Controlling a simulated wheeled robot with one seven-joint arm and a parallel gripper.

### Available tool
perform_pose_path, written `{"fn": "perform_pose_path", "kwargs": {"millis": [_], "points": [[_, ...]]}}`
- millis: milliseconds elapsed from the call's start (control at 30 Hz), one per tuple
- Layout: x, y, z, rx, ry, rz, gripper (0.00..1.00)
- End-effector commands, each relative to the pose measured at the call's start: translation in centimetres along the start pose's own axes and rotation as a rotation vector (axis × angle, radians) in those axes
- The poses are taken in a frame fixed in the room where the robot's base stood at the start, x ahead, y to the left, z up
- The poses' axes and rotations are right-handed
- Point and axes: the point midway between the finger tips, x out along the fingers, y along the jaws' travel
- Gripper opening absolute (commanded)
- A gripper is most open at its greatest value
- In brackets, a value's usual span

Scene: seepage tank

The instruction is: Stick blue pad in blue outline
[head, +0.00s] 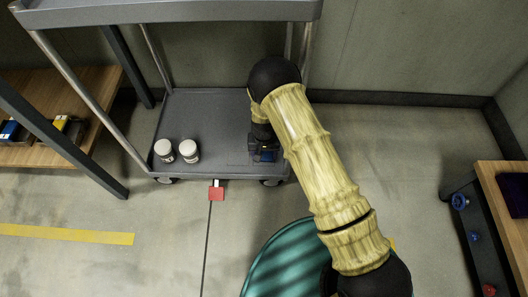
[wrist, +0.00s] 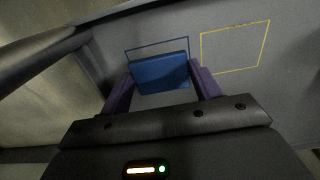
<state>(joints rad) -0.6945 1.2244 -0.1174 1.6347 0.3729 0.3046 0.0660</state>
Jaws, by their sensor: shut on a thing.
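The blue pad (wrist: 160,73) is held between the two purple fingers of my gripper (wrist: 163,88) in the wrist view. My gripper is shut on it. The blue outline (wrist: 157,44) is a thin rectangle on a grey surface just beyond the pad. Its upper edge shows above the pad and its lower part is hidden behind it. I cannot tell whether the pad touches that surface. In the head view, my gripper (head: 263,152) is low at the right of the cart's lower shelf, and the pad is hard to make out.
A yellow outline (wrist: 235,47) is right of the blue one. Two white jars (head: 177,151) stand on the grey cart's lower shelf (head: 195,112). A green round tank (head: 280,262) stands nearer. A wooden bench (head: 50,155) is at left.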

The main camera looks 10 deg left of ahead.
Motion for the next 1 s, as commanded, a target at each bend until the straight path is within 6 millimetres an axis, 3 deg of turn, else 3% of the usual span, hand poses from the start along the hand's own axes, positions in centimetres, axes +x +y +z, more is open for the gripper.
{"fn": "perform_pose_path", "kwargs": {"millis": [1000], "points": [[0.76, -0.01, -0.03, 0.0, 0.0, -0.001, 0.46]]}}
